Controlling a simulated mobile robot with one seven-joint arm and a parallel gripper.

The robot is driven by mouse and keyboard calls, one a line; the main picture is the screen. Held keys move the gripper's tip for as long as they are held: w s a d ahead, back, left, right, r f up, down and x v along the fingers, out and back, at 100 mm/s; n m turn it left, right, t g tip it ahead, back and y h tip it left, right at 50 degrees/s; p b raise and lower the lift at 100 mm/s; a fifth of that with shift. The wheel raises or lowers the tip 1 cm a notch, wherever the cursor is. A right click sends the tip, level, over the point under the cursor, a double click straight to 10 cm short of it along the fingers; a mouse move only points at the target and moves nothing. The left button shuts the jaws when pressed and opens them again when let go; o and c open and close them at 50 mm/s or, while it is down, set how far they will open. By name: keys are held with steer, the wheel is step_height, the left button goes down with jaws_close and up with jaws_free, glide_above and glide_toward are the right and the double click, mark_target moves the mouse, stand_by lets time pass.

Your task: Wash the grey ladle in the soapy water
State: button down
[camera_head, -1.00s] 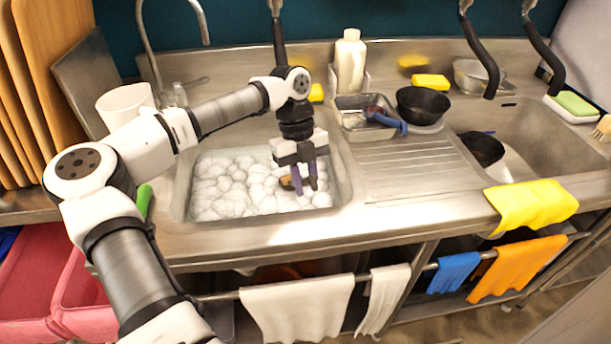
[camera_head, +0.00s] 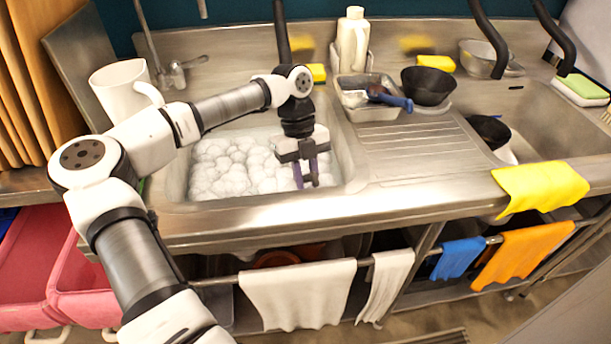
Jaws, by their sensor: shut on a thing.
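My gripper (camera_head: 307,177) hangs over the front right part of the left sink basin, fingers pointing down close to the white foam (camera_head: 235,168). The foam covers the soapy water. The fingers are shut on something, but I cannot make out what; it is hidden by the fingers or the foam. No grey ladle shows clearly. A dark utensil with a blue handle (camera_head: 396,102) lies in the metal tray (camera_head: 372,114) behind the drainboard; I cannot tell its head's exact colour.
A white jug (camera_head: 120,92) stands left of the tap. A white bottle (camera_head: 353,42), black bowl (camera_head: 428,85) and yellow sponge (camera_head: 436,63) stand at the back. The drainboard (camera_head: 415,150) is clear. A yellow cloth (camera_head: 540,188) hangs over the front edge at right.

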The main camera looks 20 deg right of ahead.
steer(key=shift+s+d, duration=0.15)
steer(key=shift+d, duration=0.4)
steer(key=shift+s+d, duration=0.15)
steer(key=shift+d, duration=0.35)
steer(key=shift+w+a, duration=0.6)
steer(key=shift+a, duration=1.55)
steer(key=shift+s+d, duration=0.2)
steer(key=shift+d, duration=0.5)
steer(key=shift+s+d, duration=0.2)
steer(key=shift+d, duration=0.55)
steer(key=shift+s+d, duration=0.2)
steer(key=shift+d, duration=0.5)
steer(key=shift+w+a, duration=0.6)
steer(key=shift+a, duration=1.55)
steer(key=shift+s+d, duration=0.2)
steer(key=shift+d, duration=0.55)
steer(key=shift+s+d, duration=0.2)
steer(key=shift+d, duration=0.5)
steer(key=shift+s+d, duration=0.2)
steer(key=shift+d, duration=0.55)
